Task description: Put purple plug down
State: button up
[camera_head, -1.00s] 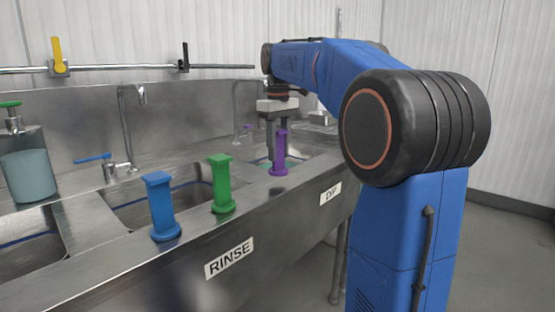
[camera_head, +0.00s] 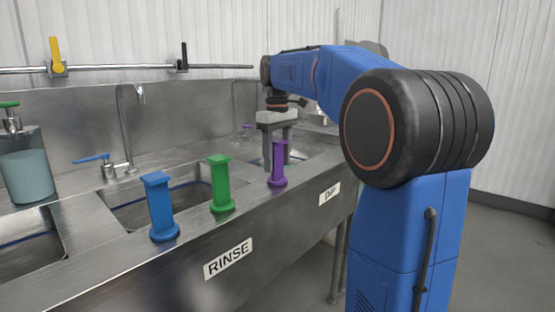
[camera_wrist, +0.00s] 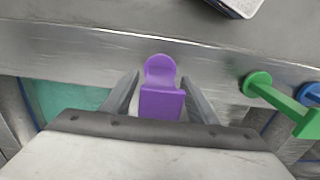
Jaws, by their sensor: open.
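The purple plug (camera_head: 278,165) stands upright on the front ledge of the steel sink unit, between the RINSE and DIP labels. In the wrist view the purple plug (camera_wrist: 161,95) sits between the two fingers, with a gap on each side. My gripper (camera_head: 279,150) is open around the plug, pointing down, its fingers apart from it. The gripper also shows in the wrist view (camera_wrist: 160,95). The plug's far side is hidden.
A green plug (camera_head: 221,184) and a blue plug (camera_head: 160,207) stand to the left on the same ledge. The rinse basin (camera_head: 140,213) is behind them. A soap bottle (camera_head: 27,170) stands at far left. A faucet (camera_head: 127,130) rises behind the basin.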

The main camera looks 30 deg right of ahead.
jog(key=shift+r, duration=0.1)
notch_tip(320, 180, up, 12)
dwell(0.5)
dwell(0.5)
